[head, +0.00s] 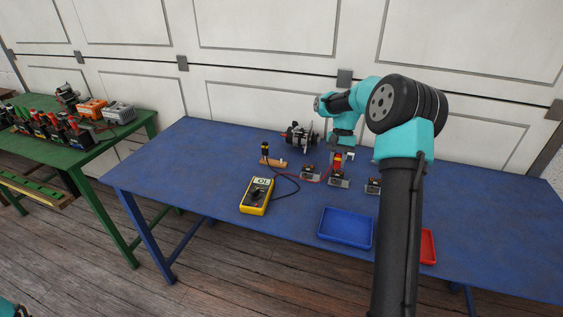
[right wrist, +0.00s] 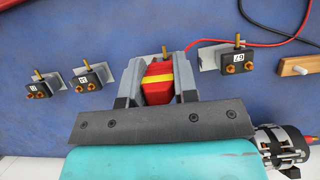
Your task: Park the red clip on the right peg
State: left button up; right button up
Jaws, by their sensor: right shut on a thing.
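The red clip (right wrist: 159,82), with a yellow band, is between the fingers of my right gripper (right wrist: 157,88), which is shut on it. In the head view the red clip (head: 337,160) shows under my right gripper (head: 341,150), among small black blocks. A brass stud (right wrist: 164,50) stands just past the clip's tip; I cannot tell whether they touch. The wooden bar (head: 273,163) lies to the left in the head view. A black clip (head: 265,148) stands at its left end, and its white right peg (head: 284,160) is bare. My left gripper is not in view.
Several black blocks with brass studs, such as one (right wrist: 235,61) and another (right wrist: 91,77), stand near the clip. A red lead (right wrist: 265,45) runs past one. The yellow meter (head: 257,195), blue tray (head: 345,229) and alternator (head: 299,136) are nearby. The table's left side is clear.

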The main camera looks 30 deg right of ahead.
notch_tip(320, 180, up, 3)
jog(key=shift+f, duration=0.1)
jog(key=w+a, duration=0.4)
jog(key=w, duration=0.7)
jog(key=w+a, duration=0.5)
jog(key=w, duration=0.5)
jog(key=shift+w+f, duration=0.15)
jog(key=shift+w, duration=0.2)
send_over(273, 162)
jog(key=s+d, duration=0.2)
jog(key=d, duration=0.1)
jog(key=shift+s+a+f, duration=0.1)
jog(key=shift+a+f, duration=0.05)
jog(key=shift+f, duration=1.1)
jog(key=shift+s+a+f, duration=0.1)
jog(key=shift+f, duration=1.15)
jog(key=shift+f, duration=0.15)
jog(key=shift+f, duration=1.05)
jog(key=o, duration=0.8)
